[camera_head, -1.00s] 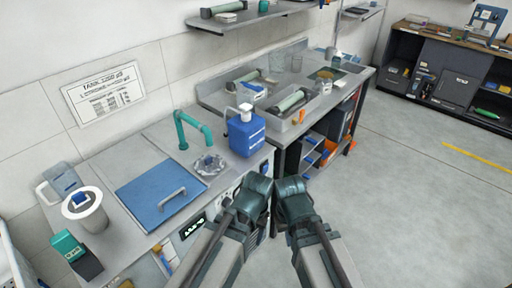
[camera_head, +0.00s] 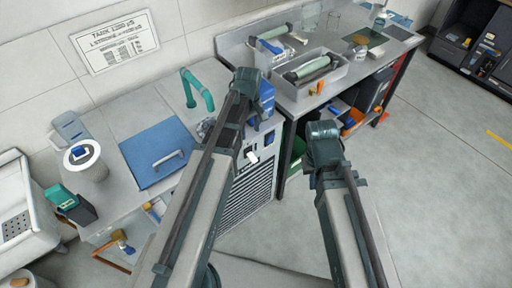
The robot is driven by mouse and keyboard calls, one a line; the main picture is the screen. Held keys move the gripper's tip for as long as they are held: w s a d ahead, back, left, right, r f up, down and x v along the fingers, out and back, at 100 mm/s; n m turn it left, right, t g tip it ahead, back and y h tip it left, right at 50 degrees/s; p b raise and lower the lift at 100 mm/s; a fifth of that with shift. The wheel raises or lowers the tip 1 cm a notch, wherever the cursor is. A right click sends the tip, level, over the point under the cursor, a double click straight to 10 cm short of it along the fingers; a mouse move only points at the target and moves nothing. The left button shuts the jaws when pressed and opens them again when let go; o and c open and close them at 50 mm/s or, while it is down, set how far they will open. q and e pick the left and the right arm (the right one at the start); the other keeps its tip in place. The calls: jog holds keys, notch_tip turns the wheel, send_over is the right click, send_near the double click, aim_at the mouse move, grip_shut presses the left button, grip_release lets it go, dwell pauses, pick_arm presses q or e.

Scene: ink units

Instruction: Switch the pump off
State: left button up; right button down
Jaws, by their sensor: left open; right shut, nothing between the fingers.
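Below the counter edge is a unit with a slatted grille (camera_head: 247,190). Its panel carries a white fitting (camera_head: 252,157) and a blue part (camera_head: 269,137); I cannot read their settings. No thing in view is clearly marked as the pump. My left gripper (camera_head: 258,92) is raised over the counter edge, open and empty, in front of the blue bottle (camera_head: 267,122), hiding much of it. My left arm hides part of the panel's left side. My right gripper (camera_head: 324,132) is shut and empty, over the floor to the right of the panel.
A teal tap (camera_head: 196,92) and a blue lid with a handle (camera_head: 155,150) are on the counter at left. A grey tray (camera_head: 318,82) with a green roller is on the far bench. Open floor (camera_head: 430,180) lies to the right.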

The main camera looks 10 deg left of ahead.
aim_at(251, 155)
pick_arm(q)
jog(key=shift+f, duration=0.1)
notch_tip(251, 155, down, 14)
jog(key=b, duration=1.4)
jog(key=shift+r, duration=0.2)
jog(key=shift+s, duration=0.1)
grip_shut()
